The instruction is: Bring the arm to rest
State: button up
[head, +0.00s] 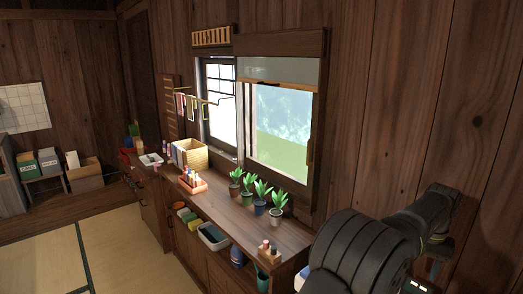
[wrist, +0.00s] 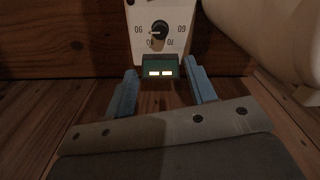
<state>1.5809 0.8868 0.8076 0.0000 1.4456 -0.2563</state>
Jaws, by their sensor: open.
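My gripper (wrist: 163,88) shows in the wrist view with its two blue-grey fingers apart and nothing between them. Just beyond the fingertips is a white panel (wrist: 178,14) with a black dial and numbers that appear upside down. A small dark green box (wrist: 160,68) with two lit windows sits at the panel's lower edge, close to the fingers. I cannot tell whether the fingers touch it. In the head view my dark arm (head: 375,250) fills the lower right corner, near the wooden wall. The gripper itself is hidden there.
A long wooden counter (head: 232,210) runs under the window (head: 280,125), with several potted plants (head: 261,195) and a small bottle holder (head: 270,252) nearest my arm. A rail with hanging cloths (head: 190,104) is on the window side. Tatami floor (head: 120,255) is clear at left.

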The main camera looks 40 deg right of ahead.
notch_tip(320, 180, down, 16)
jog(key=shift+r, duration=0.25)
jog(key=n, duration=0.5)
jog(key=shift+r+n, duration=0.1)
jog(key=shift+n, duration=0.3)
jog(key=shift+r+n, duration=0.2)
jog(key=shift+n, duration=0.1)
notch_tip(320, 180, up, 14)
jog(key=shift+f, duration=0.2)
